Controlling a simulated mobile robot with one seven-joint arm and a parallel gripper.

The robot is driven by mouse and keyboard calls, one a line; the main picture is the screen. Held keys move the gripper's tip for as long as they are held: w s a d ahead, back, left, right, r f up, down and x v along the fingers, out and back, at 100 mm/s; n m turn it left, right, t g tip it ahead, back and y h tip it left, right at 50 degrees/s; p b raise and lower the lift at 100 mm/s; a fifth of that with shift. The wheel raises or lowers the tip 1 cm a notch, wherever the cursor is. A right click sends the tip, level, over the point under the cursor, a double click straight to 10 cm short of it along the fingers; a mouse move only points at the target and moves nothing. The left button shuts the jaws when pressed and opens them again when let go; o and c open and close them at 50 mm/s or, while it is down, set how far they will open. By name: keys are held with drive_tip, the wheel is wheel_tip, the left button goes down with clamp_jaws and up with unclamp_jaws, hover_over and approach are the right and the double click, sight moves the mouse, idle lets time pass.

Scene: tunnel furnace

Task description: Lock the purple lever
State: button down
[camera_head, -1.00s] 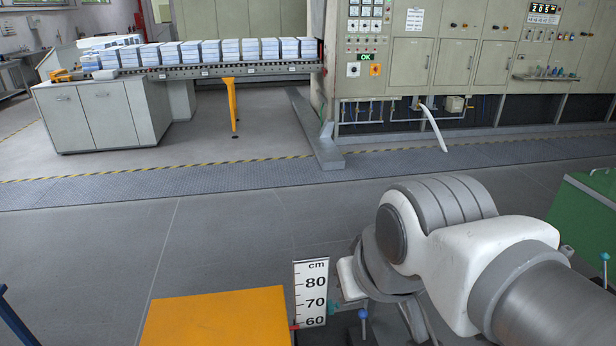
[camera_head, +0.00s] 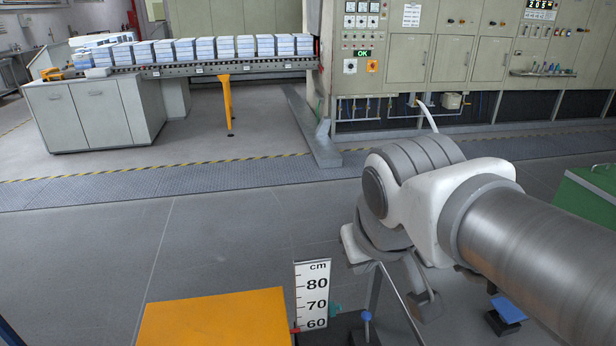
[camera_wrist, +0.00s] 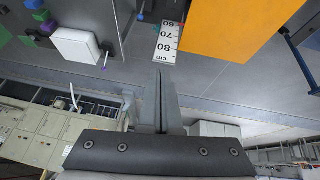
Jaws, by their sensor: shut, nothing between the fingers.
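A small lever with a purple knob (camera_wrist: 104,68) shows in the wrist view, left of my gripper and beside a white box. It looks upright, but its lock state is too small to tell. I cannot pick it out in the head view. My gripper (camera_wrist: 161,74) is shut and empty in the wrist view, with its fingers together and apart from the lever. In the head view its fingertips are hard to make out behind my arm.
A white cm scale (camera_head: 313,295) stands beside an orange panel (camera_head: 215,318). A blue-knobbed lever (camera_head: 366,316) stands right of the scale. A green cabinet (camera_head: 590,195) is at the right edge. The white box (camera_wrist: 75,46) lies left of my fingers. Open floor lies behind.

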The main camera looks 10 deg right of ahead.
drive_tip(key=w+d+f+n+h+b, duration=0.1)
drive_tip(key=w+d+f+h+b, duration=0.45)
drive_tip(key=w+d, duration=0.55)
drive_tip(key=w+d+f+n+h+b, duration=0.2)
drive_tip(key=w+d+f+b, duration=0.5)
drive_tip(key=w, duration=0.5)
drive_tip(key=w+d+f+n+t+h+b, duration=0.1)
drive_tip(key=w+d+f+n+b, duration=0.3)
drive_tip(key=w+f, duration=0.6)
drive_tip(key=w+d+f+n+t+h+b, duration=0.1)
drive_tip(key=w+d+f+n+t+b, duration=0.2)
drive_tip(key=w+f+b, duration=0.4)
drive_tip(key=w+d+f+n, duration=0.1)
drive_tip(key=w+f, duration=0.2)
drive_tip(key=shift+w+d+f+b, duration=0.2)
drive_tip(key=shift+w+b, duration=0.05)
drive_tip(key=shift+b, duration=0.1)
drive_tip(key=p+x, duration=0.1)
drive_tip(key=x, duration=0.9)
drive_tip(key=shift+s+r, duration=0.1)
drive_tip(key=shift+r, duration=0.1)
drive_tip(key=shift+s+r+b, duration=0.1)
drive_tip(key=shift+s+b, duration=0.1)
drive_tip(key=shift+b, duration=0.1)
